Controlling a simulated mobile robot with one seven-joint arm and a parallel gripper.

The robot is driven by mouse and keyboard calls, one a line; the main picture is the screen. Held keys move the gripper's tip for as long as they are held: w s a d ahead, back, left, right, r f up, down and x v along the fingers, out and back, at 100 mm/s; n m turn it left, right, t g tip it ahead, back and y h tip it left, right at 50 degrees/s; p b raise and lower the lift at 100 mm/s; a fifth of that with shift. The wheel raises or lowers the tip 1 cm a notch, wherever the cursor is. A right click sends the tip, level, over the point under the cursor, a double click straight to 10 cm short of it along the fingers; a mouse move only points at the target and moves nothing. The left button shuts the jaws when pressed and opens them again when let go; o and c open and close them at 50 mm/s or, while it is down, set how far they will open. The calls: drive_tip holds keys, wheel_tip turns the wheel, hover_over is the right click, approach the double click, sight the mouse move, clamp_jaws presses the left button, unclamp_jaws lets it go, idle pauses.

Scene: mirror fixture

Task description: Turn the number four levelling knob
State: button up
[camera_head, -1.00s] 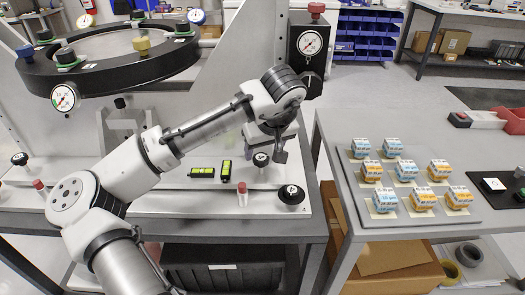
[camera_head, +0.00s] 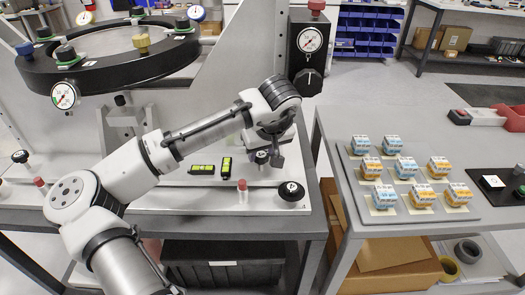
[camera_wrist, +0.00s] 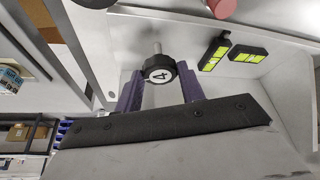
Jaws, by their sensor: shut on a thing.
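The number four knob (camera_wrist: 159,70) is a black knob with a white cap marked 4, on a metal stem, in the middle of the wrist view. My gripper (camera_wrist: 158,79) has a purple finger on each side of it and is shut on it. In the head view my gripper (camera_head: 269,158) is low over the white base plate, at the knob (camera_head: 262,157), which is partly hidden beside the fingers.
Two black levels with yellow-green vials (camera_head: 226,167) lie just left of the knob. A red-capped post (camera_head: 242,188) and another black knob (camera_head: 291,192) stand in front. A gauge block (camera_head: 308,50) rises behind. A grey table (camera_head: 345,215) with several small boxes is at right.

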drive_tip(key=shift+m, duration=0.3)
drive_tip(key=m+h, duration=0.1)
drive_tip(key=m, duration=0.2)
drive_tip(key=shift+a+h, duration=0.15)
drive_tip(key=shift+h, duration=0.15)
drive_tip(key=shift+a+m+h+p, duration=0.15)
drive_tip(key=shift+m+h+p, duration=0.45)
drive_tip(key=shift+m, duration=1.1)
drive_tip(key=o, duration=1)
drive_tip(key=v, duration=1.4)
drive_tip(key=shift+s+a+f, duration=0.1)
drive_tip(key=shift+s+f, duration=0.05)
drive_tip(key=shift+s, duration=0.05)
